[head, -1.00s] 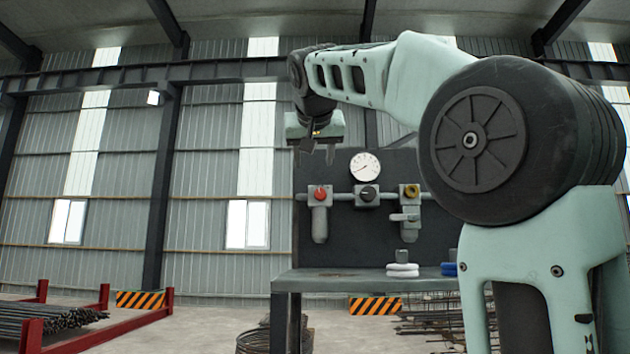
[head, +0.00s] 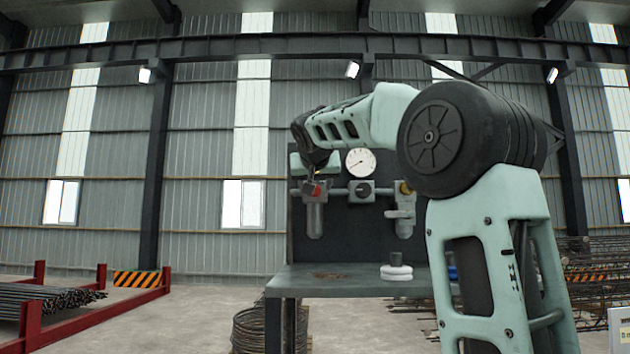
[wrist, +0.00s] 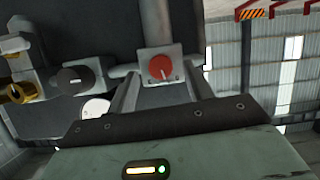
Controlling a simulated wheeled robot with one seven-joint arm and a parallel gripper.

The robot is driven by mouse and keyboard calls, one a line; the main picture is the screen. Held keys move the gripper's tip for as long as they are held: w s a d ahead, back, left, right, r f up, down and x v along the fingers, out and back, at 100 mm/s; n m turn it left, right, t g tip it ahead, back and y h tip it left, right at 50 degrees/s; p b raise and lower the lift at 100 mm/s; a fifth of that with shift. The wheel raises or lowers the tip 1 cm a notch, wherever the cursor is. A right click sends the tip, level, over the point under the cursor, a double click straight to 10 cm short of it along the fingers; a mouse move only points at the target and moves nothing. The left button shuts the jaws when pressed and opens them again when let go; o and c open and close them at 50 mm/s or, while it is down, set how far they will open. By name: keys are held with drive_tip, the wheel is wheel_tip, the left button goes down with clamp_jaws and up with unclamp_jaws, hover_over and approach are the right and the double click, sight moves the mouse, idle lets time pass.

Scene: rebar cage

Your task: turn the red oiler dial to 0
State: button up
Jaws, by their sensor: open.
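The red oiler dial (head: 314,190) is on the grey block at the left of the panel's pipe, above a hanging bowl. In the wrist view, which shows the panel upside down, the red dial (wrist: 160,66) faces me with a pale pointer mark on it; no numbers can be read. My gripper (head: 311,180) is at the dial in the head view, partly covering it. In the wrist view my gripper (wrist: 160,82) is open, one finger on each side of the dial, with nothing between them held. Contact cannot be told.
A black knob (head: 362,190) and a brass knob (head: 405,187) sit along the same pipe to the right. A round gauge (head: 360,162) is above the pipe. The bench (head: 345,281) below carries a white stacked object (head: 396,270). A valve handle (head: 399,214) hangs under the brass knob.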

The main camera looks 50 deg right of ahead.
drive_tip(key=shift+x, duration=1.1)
drive_tip(key=c, duration=1)
drive_tip(key=shift+w+a+n, duration=0.1)
drive_tip(key=shift+n, duration=0.2)
drive_tip(key=shift+w+a+n+g+h+b, duration=0.1)
drive_tip(key=shift+n+g+h+b, duration=0.1)
drive_tip(key=shift+n+g+h, duration=0.5)
drive_tip(key=shift+n+g+h+b, duration=0.2)
drive_tip(key=shift+n+g+h, duration=0.1)
drive_tip(key=shift+n, duration=0.8)
